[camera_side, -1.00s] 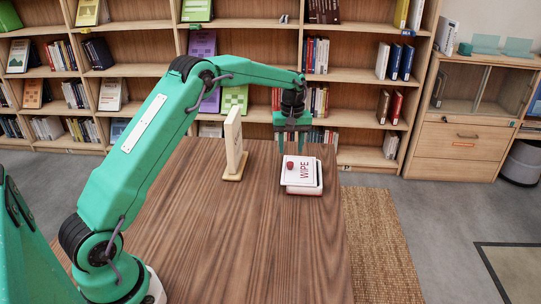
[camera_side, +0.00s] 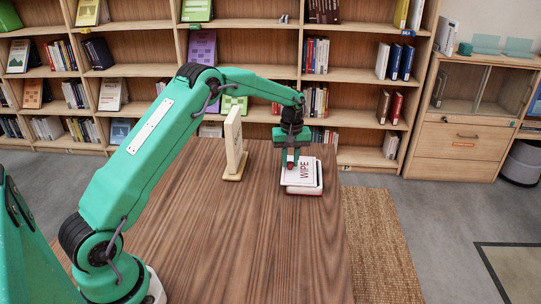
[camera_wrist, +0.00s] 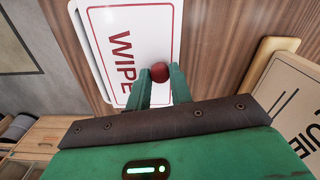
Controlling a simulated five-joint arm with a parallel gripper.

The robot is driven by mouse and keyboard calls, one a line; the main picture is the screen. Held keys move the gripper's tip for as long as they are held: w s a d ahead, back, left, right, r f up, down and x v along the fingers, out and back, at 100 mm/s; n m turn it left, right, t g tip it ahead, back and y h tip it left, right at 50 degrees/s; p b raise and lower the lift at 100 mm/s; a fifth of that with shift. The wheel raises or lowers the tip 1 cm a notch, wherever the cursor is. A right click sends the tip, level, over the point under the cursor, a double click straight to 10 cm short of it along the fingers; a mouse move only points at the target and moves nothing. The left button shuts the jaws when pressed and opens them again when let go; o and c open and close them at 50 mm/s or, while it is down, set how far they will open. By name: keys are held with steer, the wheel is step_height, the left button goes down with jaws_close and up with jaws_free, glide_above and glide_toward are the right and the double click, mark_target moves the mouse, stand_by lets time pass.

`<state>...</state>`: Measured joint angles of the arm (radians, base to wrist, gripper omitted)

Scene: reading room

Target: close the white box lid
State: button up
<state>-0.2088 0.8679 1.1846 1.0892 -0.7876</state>
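The white box (camera_side: 304,191) stands near the far right edge of the wooden table. Its white lid (camera_side: 305,170), marked "WIPE", lies over the top and looks slightly offset, with part of the box rim showing beside it. The lid also shows in the wrist view (camera_wrist: 122,22). A red knob (camera_wrist: 161,72) is on the lid near one edge. My gripper (camera_wrist: 162,78) points down at the knob, with its green fingertips close against both sides of it. In the side view my gripper (camera_side: 291,161) hides part of the knob.
An upright sign (camera_side: 234,143) on a wooden foot stands left of the box; it also shows at the right of the wrist view (camera_wrist: 290,100). The near table top (camera_side: 240,240) is clear. Bookshelves (camera_side: 350,75) stand behind the table.

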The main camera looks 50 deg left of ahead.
mark_target(297, 169)
jaws_close()
steer(key=shift+w+d, duration=0.8)
steer(key=shift+w, duration=0.05)
steer(key=o, duration=0.8)
jaws_free()
steer(key=shift+c, duration=0.2)
steer(key=shift+r, duration=0.1)
step_height(297, 169, up, 8)
